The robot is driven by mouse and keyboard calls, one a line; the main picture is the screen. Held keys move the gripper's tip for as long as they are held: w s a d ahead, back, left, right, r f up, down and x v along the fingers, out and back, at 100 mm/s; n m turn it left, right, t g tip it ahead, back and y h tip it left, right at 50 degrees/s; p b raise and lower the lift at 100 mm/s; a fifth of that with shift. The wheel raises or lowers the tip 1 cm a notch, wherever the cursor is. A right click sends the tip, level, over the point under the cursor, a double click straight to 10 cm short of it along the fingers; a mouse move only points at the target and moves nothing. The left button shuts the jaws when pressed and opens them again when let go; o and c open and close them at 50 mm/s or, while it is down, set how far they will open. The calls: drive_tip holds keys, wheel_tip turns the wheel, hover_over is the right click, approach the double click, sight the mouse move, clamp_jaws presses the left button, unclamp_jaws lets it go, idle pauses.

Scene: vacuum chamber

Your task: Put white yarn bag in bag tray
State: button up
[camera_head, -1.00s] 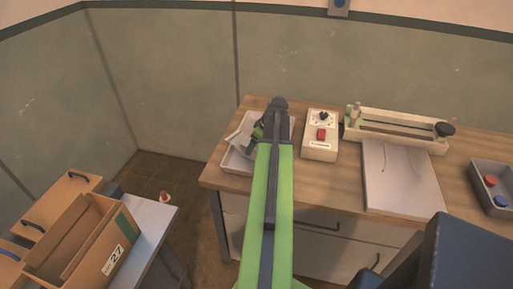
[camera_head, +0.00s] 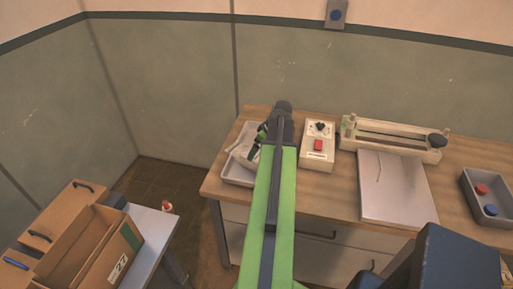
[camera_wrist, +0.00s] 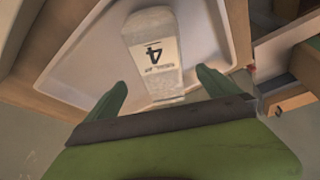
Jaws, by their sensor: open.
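The white yarn bag (camera_wrist: 153,50), with a label reading 4, lies over the floor of the pale bag tray (camera_wrist: 88,62) in the wrist view. In the head view the bag (camera_head: 243,150) is partly hidden by my arm, and the tray (camera_head: 236,174) sits at the left end of the wooden bench. My gripper (camera_wrist: 163,82) is open, its green fingers apart on either side of the bag's near end without visibly gripping it. In the head view my gripper (camera_head: 257,143) is over the tray.
A control box (camera_head: 318,147) with a red button stands right of the tray. Beyond it are a wooden frame device (camera_head: 390,140), a pale board (camera_head: 395,188) and a grey tray (camera_head: 482,207) with red and blue items. A cardboard box (camera_head: 85,255) stands on a side table at left.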

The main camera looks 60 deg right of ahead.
drive_tip(key=p+v, duration=0.4)
drive_tip(key=v, duration=0.2)
drive_tip(key=w+a+f+g+y, duration=0.1)
drive_tip(key=w+a, duration=0.8)
drive_tip(key=a, duration=0.2)
drive_tip(key=w+a+g, duration=0.1)
drive_tip(key=w+a, duration=0.7)
drive_tip(key=a, duration=0.4)
drive_tip(key=w+a+f+g+b, duration=0.1)
drive_tip(key=a+f, duration=0.1)
drive_tip(key=a, duration=1.5)
drive_tip(key=w+a+f+n+g+b, duration=0.1)
drive_tip(key=w+a+f+b, duration=0.1)
drive_tip(key=a, duration=1.5)
drive_tip(key=shift+w+g+h+b, duration=0.15)
drive_tip(key=shift+g+h+b, duration=0.15)
drive_tip(key=shift+r+p, duration=0.3)
drive_tip(key=shift+p, duration=0.05)
